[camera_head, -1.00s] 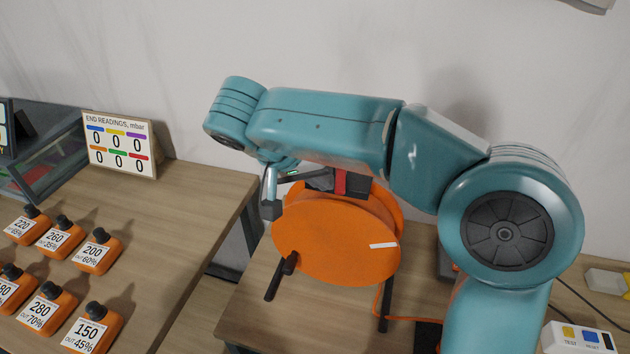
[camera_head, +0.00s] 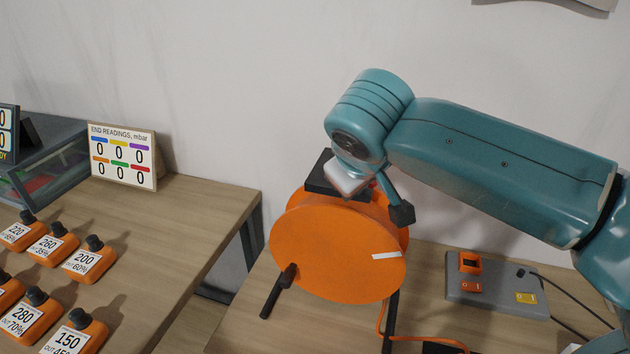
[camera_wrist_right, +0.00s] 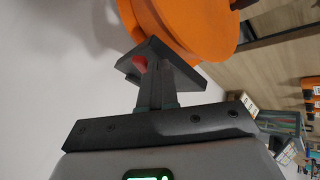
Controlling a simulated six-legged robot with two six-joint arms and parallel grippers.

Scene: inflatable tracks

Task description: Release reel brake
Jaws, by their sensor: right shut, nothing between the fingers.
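The orange reel (camera_head: 330,255) stands upright on the right-hand table, with a white stripe and a dark crank handle (camera_head: 288,276) on its near face. In the right wrist view the reel (camera_wrist_right: 190,25) is beyond a dark plate (camera_wrist_right: 188,77). A small red part (camera_wrist_right: 138,63), perhaps the brake lever, shows at this plate. My right gripper (camera_wrist_right: 158,75) is shut and empty, its fingertips close to the plate and red part; I cannot tell whether they touch. My left gripper is not in view.
A grey panel (camera_head: 495,297) with orange and yellow parts lies right of the reel, with a dark cable. An orange hose (camera_head: 420,338) runs along the table. The left table carries several orange labelled units (camera_head: 90,262) and a readings board (camera_head: 123,157). A gap separates the tables.

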